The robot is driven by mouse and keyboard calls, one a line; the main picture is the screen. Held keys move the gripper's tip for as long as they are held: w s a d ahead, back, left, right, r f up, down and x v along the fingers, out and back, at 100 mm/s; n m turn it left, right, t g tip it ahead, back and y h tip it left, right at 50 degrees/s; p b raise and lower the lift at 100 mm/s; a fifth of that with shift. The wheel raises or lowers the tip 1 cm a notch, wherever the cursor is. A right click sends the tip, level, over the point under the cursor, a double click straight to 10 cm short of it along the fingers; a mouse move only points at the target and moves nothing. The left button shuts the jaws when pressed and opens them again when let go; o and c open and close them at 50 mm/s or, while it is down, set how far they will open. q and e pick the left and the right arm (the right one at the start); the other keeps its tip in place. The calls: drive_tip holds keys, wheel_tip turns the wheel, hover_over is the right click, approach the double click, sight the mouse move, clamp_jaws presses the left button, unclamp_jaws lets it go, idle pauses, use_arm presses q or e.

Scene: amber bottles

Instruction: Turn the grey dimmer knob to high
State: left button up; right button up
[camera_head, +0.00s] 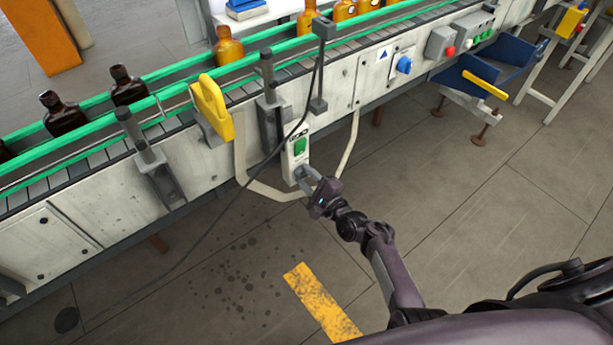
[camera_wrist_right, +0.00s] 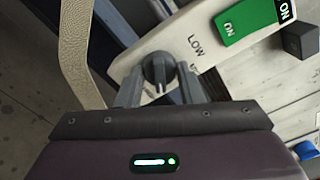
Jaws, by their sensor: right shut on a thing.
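The grey dimmer knob (camera_wrist_right: 158,68) sits on a pale control plate (camera_wrist_right: 172,40) marked LOW in the right wrist view. Any other marking by the knob is partly hidden by my gripper. In the head view the plate (camera_head: 289,168) hangs on the conveyor's front side, and the knob is mostly hidden by my gripper. My right gripper (camera_head: 306,179) reaches the plate's lower part. Its two grey fingers (camera_wrist_right: 160,83) are shut on the knob, one on each side. My left gripper is not in view.
A green switch (camera_wrist_right: 246,18) marked ON is on the same plate, above the knob. A pale cable (camera_head: 262,187) loops beside the plate. The conveyor (camera_head: 75,225) carries amber bottles (camera_head: 228,48). A blue bin (camera_head: 505,70) stands right. The floor in front is clear.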

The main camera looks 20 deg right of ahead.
idle(0.3)
drive_tip(key=o, duration=1)
drive_tip(key=shift+c, duration=0.2)
drive_tip(key=v, duration=0.8)
drive_tip(key=shift+p, duration=0.35)
